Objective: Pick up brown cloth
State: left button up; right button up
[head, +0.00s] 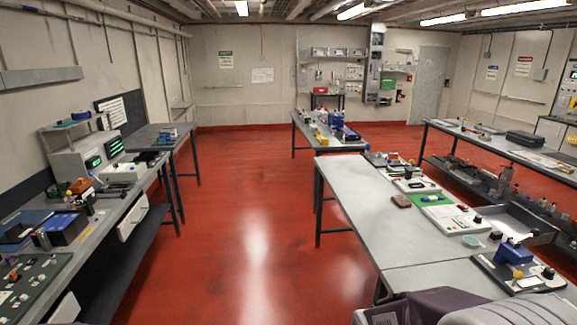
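A small brown folded piece, which looks like the brown cloth (401,201), lies flat on the long grey table (355,190) at the right. Neither of my grippers shows in the head view, and nothing is seen touching the cloth.
Open red floor (240,230) runs between the left bench (112,212) and the right table. The green mat (428,198), a tape-like ring (471,241) and a blue device (514,253) lie on the table. Dark grey-purple padded shapes (450,303) fill the bottom right.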

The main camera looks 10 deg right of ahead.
aim_at(402, 202)
jog(key=i, duration=1)
jog(key=i+z, duration=0.1)
jog(key=i, duration=0.95)
jog(key=i+l+z, duration=0.1)
jog(key=i+z, duration=0.6)
jog(key=z, duration=0.15)
jog(key=i+j+z, duration=0.15)
jog(key=i+z, duration=0.15)
jog(key=z, duration=0.15)
jog(key=i+z, duration=0.35)
jog(key=i, duration=0.15)
